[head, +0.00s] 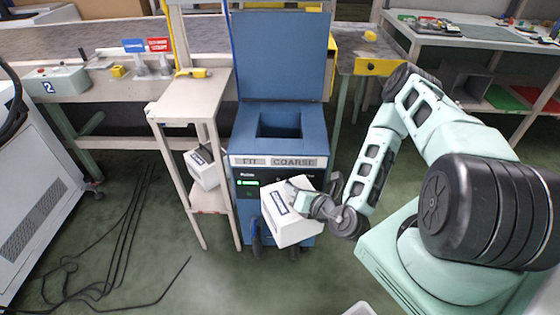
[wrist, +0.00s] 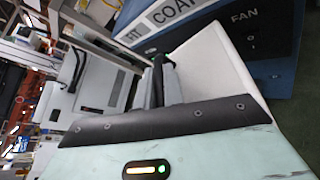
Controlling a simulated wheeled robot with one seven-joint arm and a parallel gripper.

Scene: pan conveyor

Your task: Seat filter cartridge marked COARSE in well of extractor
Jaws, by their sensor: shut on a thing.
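The blue extractor (head: 250,150) stands in the middle of the head view, its lid (head: 280,55) raised and its square well (head: 279,125) open and looking empty. A strip on its front reads "FIT COARSE" (head: 279,161). My gripper (head: 318,203) is shut on a white boxy filter cartridge (head: 288,228), held tilted in front of the extractor, below the well's rim. The cartridge's dark label is too small to read. In the wrist view the cartridge (wrist: 220,60) lies past my gripper (wrist: 163,82), with the extractor (wrist: 272,40) behind it.
A second white cartridge (head: 205,172) rests on the lower shelf of a narrow beige stand (head: 192,97) left of the extractor; its label is unreadable. A conveyor (head: 110,37) runs behind. Black cables (head: 110,235) lie on the floor at left.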

